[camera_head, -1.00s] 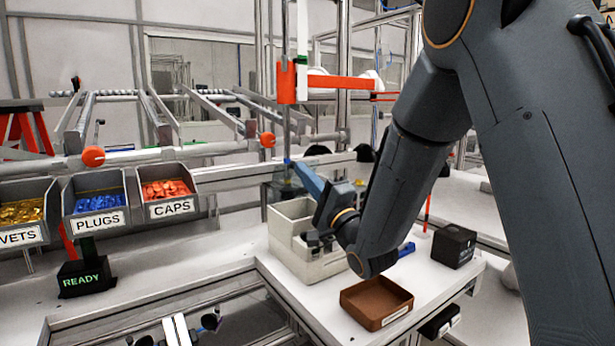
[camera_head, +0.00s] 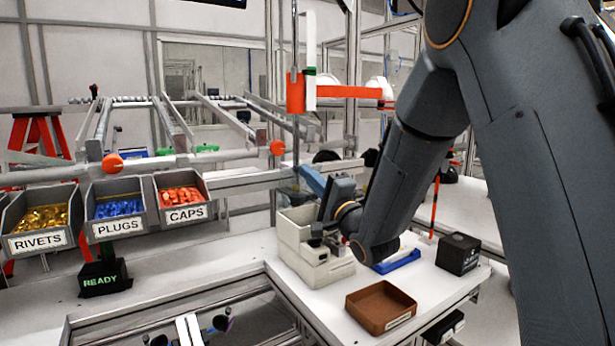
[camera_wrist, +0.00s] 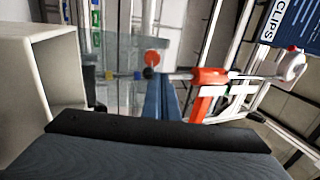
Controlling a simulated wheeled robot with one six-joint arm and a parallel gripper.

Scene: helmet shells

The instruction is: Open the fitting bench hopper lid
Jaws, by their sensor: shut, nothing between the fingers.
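The pale beige hopper (camera_head: 291,243) stands on the white bench, left of my forearm. It also fills the left side of the wrist view (camera_wrist: 35,95), where an open side shows. A clear panel (camera_wrist: 122,62) stands upright beside it in the wrist view; it looks like a raised lid, but I cannot be sure. My gripper (camera_head: 309,177) is above the hopper's back part, with its blue fingers pointing up and left. The fingers (camera_wrist: 160,95) are shut and empty. They appear near the clear panel; contact cannot be told. My wrist hides part of the hopper.
A brown tray (camera_head: 381,307) lies at the bench's front, with a black box (camera_head: 458,253) and a blue item (camera_head: 398,261) nearby. Labelled bins, including caps (camera_head: 183,196), hang at left. An orange arm on a post (camera_head: 296,92) rises behind the hopper.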

